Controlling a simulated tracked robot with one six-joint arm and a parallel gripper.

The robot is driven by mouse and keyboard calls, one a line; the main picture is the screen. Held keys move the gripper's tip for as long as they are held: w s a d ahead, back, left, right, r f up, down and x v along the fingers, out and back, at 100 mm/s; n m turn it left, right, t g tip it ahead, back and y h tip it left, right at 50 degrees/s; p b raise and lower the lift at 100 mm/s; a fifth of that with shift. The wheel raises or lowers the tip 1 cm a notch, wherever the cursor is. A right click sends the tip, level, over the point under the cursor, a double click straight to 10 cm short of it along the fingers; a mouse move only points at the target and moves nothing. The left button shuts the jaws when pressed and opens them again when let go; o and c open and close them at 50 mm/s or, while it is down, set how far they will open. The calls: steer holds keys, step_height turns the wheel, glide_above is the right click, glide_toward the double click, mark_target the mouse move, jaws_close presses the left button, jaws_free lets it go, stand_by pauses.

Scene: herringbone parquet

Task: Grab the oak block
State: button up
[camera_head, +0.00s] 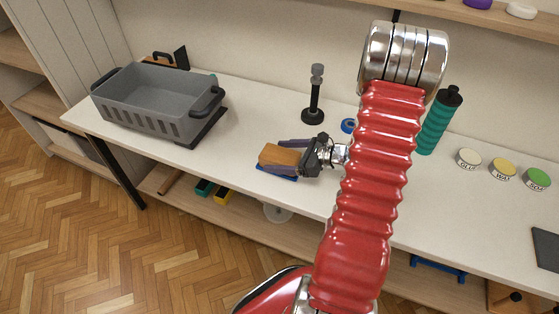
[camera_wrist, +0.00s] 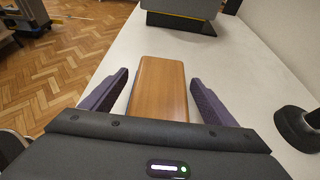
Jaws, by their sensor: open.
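The oak block (camera_wrist: 159,90) is a smooth orange-brown wooden block with rounded edges, lying on the white bench. In the head view the oak block (camera_head: 279,155) is near the bench's front edge, with something blue under or beside it. My gripper (camera_head: 284,157) reaches in from the right, low over the bench. In the wrist view my gripper (camera_wrist: 160,84) is open, with one purple finger on each side of the block. A gap shows between each finger and the block. The block's near end is hidden behind the gripper body.
A grey crate (camera_head: 142,110) stands at the bench's left end. A black stand (camera_head: 314,100) is behind the block, with a blue ring (camera_head: 348,126) near it. A green bottle (camera_head: 437,122) and several labelled tins are to the right. Bare bench lies between crate and block.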

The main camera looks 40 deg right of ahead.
mark_target(281, 155)
steer(key=shift+c, duration=0.2)
steer(key=c, duration=1.3)
steer(key=shift+r, duration=0.15)
steer(key=shift+r, duration=4.9)
